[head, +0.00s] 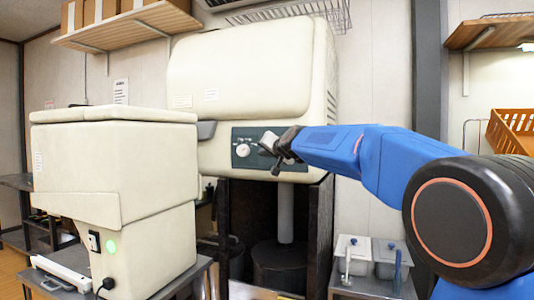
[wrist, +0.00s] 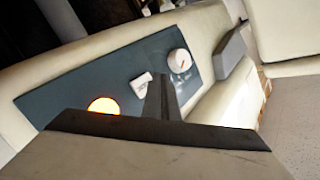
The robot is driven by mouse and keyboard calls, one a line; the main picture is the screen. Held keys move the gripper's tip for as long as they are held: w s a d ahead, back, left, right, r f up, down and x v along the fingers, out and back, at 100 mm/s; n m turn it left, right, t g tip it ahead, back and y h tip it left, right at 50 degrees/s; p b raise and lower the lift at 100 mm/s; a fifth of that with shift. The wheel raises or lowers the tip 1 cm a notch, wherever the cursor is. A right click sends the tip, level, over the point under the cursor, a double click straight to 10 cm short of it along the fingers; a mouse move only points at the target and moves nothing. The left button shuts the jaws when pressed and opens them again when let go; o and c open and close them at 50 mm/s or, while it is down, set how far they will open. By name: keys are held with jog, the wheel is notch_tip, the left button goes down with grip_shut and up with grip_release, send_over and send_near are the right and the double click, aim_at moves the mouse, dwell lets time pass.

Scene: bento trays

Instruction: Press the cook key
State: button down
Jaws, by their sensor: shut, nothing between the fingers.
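The cooker (head: 240,75) is a large cream machine with a dark control panel (head: 237,162) on its front. In the wrist view, the panel (wrist: 70,85) carries a small white key (wrist: 141,83), which I take for the cook key. A round white knob (wrist: 180,62) is on one side of it and a glowing orange lamp (wrist: 103,105) on the other. My gripper (head: 277,158) is shut and empty, close in front of the panel. In the wrist view, its fingers (wrist: 162,98) reach right beside the key and partly cover the panel. I cannot tell whether they touch the key.
A second cream machine (head: 115,160) stands at the left on a metal table. Two lidded metal containers (head: 353,253) sit low at the right. An orange crate (head: 513,132) rests on a rack at the far right. A wooden shelf (head: 130,25) with boxes hangs above left.

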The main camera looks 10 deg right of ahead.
jog(key=s+a, duration=0.2)
jog(key=s, duration=0.1)
dwell(0.8)
jog(key=s+d+f+n+g+h, duration=0.1)
jog(key=s+d+f+n+g, duration=0.1)
jog(key=s+f, duration=1.2)
jog(key=s+d+f+n+g, duration=0.1)
jog(key=s+f+g, duration=0.4)
jog(key=s+f, duration=0.9)
jog(key=s+d+f+n+g+h, duration=0.1)
jog(key=s+d+f+g, duration=0.3)
jog(key=s+f, duration=1)
jog(key=s+n, duration=0.1)
jog(key=s, duration=1.1)
jog(key=shift+f+n+h, duration=0.3)
